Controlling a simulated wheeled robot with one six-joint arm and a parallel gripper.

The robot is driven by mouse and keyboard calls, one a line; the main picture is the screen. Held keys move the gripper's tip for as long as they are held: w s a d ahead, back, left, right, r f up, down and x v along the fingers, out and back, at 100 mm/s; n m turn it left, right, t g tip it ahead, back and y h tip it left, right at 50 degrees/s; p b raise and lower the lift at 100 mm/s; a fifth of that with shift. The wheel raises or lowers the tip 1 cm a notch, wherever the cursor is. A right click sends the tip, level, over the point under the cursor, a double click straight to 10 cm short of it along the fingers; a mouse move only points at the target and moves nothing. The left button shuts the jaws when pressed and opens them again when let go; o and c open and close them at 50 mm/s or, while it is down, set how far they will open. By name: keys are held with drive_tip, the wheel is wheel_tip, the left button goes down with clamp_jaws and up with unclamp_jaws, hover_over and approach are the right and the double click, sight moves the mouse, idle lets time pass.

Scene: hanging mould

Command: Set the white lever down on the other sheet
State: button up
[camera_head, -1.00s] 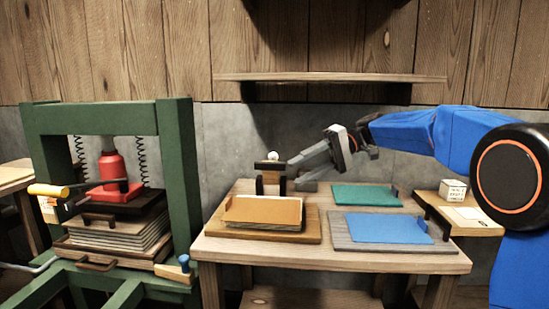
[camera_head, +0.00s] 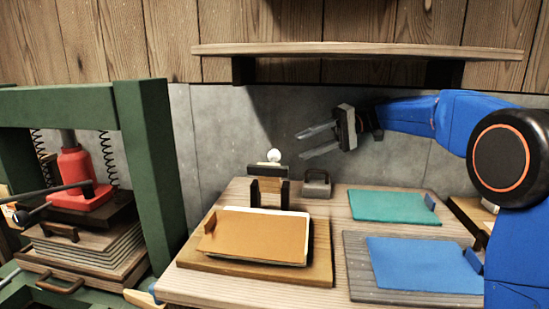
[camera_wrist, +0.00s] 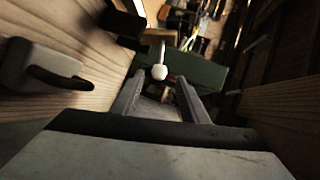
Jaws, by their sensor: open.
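The white lever's round knob (camera_head: 273,156) sits at the top of a small dark-and-wood stand (camera_head: 268,172) at the back of the table. In the wrist view the knob (camera_wrist: 160,72) shows ahead between the finger ends, with a pale shaft behind it. My gripper (camera_head: 303,144) is open and empty, up and to the right of the knob, fingers pointing left. The sheets are an orange one (camera_head: 252,233) at the front left, a blue one (camera_head: 420,264) at the front right and a green one (camera_head: 392,206) behind it.
A grey block with a handle (camera_head: 316,186) stands right of the stand. A wooden shelf (camera_head: 360,52) hangs above. A green press (camera_head: 148,150) with a red jack (camera_head: 76,175) stands at the left. A bare strip of table (camera_head: 338,225) runs between the boards.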

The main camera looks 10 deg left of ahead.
sight(273, 157)
drive_tip(key=x, duration=1.1)
clamp_jaws()
